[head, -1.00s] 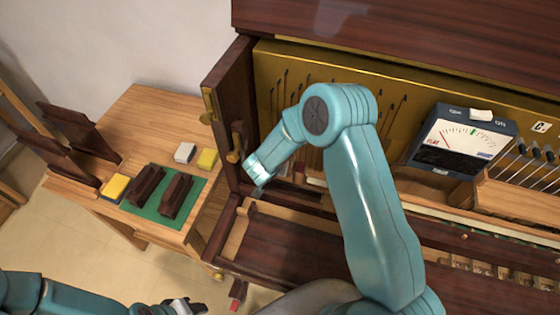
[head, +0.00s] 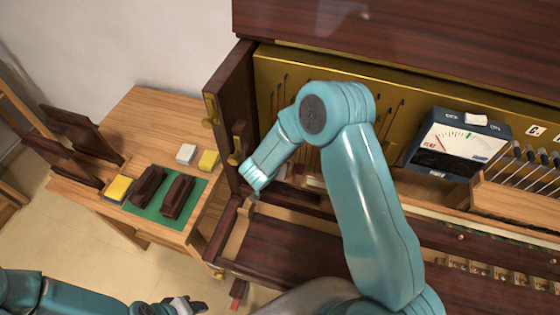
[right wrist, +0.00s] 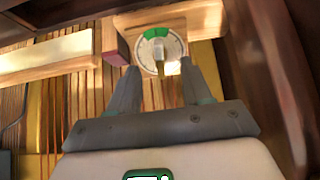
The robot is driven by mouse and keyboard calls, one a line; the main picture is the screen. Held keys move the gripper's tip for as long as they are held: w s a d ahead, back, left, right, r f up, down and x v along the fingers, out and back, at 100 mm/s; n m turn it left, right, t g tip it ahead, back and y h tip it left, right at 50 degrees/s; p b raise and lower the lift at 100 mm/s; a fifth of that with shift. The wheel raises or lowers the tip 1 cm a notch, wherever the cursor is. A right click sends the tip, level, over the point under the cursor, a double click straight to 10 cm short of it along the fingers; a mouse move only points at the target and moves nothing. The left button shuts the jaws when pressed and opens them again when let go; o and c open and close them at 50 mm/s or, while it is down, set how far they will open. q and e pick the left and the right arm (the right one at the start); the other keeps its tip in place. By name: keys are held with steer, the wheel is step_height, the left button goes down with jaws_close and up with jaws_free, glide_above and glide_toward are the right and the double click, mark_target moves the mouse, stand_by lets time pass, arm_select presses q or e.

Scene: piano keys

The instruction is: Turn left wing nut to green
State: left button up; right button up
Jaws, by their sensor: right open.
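In the right wrist view, a round pale dial (right wrist: 146,58) with a green sector (right wrist: 163,33) at its top is fixed to a wooden block (right wrist: 200,18). A small wing nut (right wrist: 159,48) sits at its middle, with a brass-coloured part just below it. My right gripper (right wrist: 160,70) is open, its fingers on either side of the dial's lower part; contact with the nut cannot be told. In the head view the right gripper is mostly hidden by its wrist, inside the piano's left end. My left gripper (head: 187,306) is low at the left, away from the piano.
The piano's dark left side wall (head: 228,110) stands close to my right wrist. A tuning meter (head: 458,142) sits to the right. A wooden side table (head: 140,125) with dark blocks on a green mat (head: 150,211) and yellow sponges stands left.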

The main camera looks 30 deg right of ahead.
steer(key=p+v, duration=0.1)
steer(key=v, duration=0.7)
stand_by(0.6)
stand_by(0.5)
